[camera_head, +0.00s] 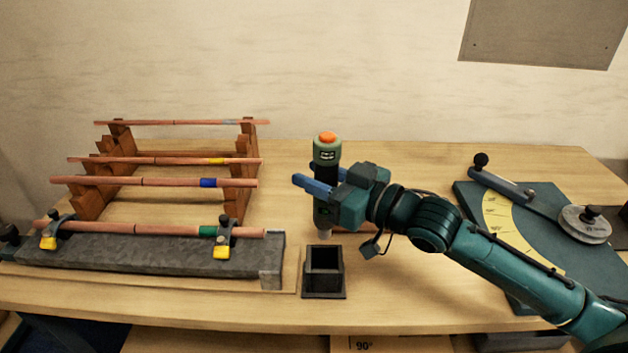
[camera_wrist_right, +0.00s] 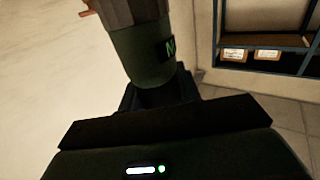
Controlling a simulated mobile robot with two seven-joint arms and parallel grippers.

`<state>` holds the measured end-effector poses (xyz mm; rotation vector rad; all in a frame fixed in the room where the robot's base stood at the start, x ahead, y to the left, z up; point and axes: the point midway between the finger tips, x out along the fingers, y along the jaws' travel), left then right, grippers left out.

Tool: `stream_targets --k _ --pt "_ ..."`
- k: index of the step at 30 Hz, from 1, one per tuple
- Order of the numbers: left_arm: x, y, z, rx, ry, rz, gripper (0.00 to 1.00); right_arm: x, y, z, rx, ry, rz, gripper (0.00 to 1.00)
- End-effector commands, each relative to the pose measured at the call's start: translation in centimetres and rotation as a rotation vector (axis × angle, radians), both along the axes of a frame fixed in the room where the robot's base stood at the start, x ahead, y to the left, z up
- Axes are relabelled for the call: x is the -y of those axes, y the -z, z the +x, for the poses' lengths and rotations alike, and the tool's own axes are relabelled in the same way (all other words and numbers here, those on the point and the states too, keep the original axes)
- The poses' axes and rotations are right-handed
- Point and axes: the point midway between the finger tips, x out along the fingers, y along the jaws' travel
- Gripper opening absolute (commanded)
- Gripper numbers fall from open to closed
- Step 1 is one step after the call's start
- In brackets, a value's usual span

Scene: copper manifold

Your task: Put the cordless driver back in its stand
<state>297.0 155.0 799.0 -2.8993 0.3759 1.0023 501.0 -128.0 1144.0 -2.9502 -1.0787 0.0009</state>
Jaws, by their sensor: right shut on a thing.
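The cordless driver (camera_head: 326,152) is a dark green and black cylinder with an orange top. It stands upright in the grasp of my right gripper (camera_head: 325,187), which is shut around its middle. Its lower end appears just above and behind the stand in the head view; the exact gap cannot be told. The stand (camera_head: 325,270) is a black square open-topped box on a flat base on the table. In the right wrist view, the driver's green body (camera_wrist_right: 150,55) fills the upper middle, close to the gripper's dark parts. My left gripper is not in view.
A wooden rack (camera_head: 92,192) with copper pipes stands at the left. A grey block (camera_head: 150,256) with yellow-tabbed clamps holding a pipe lies in front of it. A bending plate (camera_head: 470,200) with a yellow scale lies at the right. The table around the stand is mostly clear.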

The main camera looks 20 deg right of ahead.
Motion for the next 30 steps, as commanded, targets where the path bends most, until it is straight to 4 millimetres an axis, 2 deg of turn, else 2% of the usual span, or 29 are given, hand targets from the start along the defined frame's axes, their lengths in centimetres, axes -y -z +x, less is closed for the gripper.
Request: stream_targets --k 5,21,30 --pt "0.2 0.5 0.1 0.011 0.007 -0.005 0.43 0.0 0.8 0.0 0.005 -0.001 0.002 0.06" --pt "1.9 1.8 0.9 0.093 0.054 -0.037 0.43 0.0 6.0 0.0 0.005 -0.001 0.002 0.06" --pt "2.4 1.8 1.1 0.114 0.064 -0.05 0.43 0.0 8.6 0.0 0.004 0.0 0.002 0.06"
